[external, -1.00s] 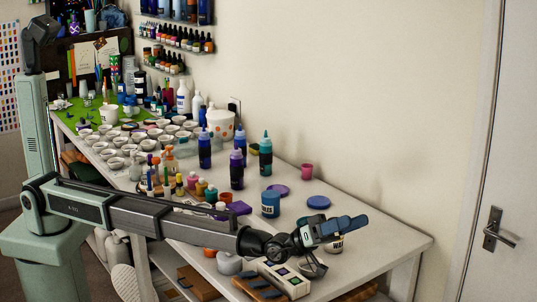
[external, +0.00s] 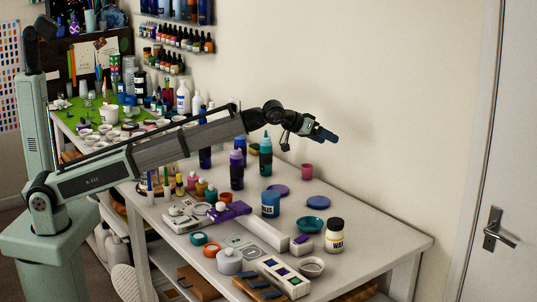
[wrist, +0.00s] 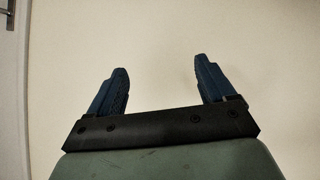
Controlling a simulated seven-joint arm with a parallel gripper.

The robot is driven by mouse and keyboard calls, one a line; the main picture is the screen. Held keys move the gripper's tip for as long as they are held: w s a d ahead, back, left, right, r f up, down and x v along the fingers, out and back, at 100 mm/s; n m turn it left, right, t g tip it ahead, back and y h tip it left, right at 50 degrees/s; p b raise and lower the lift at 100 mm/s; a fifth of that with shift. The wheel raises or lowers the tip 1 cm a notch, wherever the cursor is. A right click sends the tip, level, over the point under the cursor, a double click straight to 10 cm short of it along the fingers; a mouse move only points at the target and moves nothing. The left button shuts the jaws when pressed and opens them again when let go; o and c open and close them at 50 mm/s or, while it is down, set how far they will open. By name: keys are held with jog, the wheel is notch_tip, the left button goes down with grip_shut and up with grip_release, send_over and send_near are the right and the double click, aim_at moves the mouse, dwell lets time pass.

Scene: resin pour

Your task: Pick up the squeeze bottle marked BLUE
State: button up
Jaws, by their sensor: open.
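Three dark squeeze bottles stand upright on the table in the external view: one with blue (external: 205,158), one with a purple top (external: 237,168) and one with a teal top (external: 265,157). Their lettering is too small to read, so I cannot confirm the BLUE mark. My forearm hides the upper part of the bluish one. My gripper (external: 325,135) is raised above the table, to the right of and higher than the bottles, pointing right. In the wrist view my gripper (wrist: 160,70) is open and empty, facing bare wall.
A blue jar (external: 270,204), a white WAX jar (external: 334,236), a teal bowl (external: 311,225) and a pink cup (external: 307,171) stand right of the bottles. Small bottles and cups crowd the left. The table's right end (external: 390,240) is clear.

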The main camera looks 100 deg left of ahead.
jog(key=s+a+n+g+y, duration=0.1)
jog(key=s+a+n+g, duration=0.4)
jog(key=s+a, duration=1.2)
jog(key=n+g+h, duration=0.1)
jog(key=n+g, duration=0.1)
jog(key=g, duration=0.3)
send_over(240, 146)
jog(key=s, duration=0.1)
jog(key=f, duration=0.6)
jog(key=shift+s+a+f, duration=0.1)
jog(key=shift+s+a, duration=0.05)
jog(key=shift+a, duration=0.2)
jog(key=shift+w+d+x, duration=0.1)
jog(key=shift+x, duration=1.25)
jog(key=shift+w+d+x, duration=0.1)
jog(key=shift+x, duration=1.25)
jog(key=shift+f, duration=0.1)
jog(key=shift+c, duration=0.5)
grip_shut()
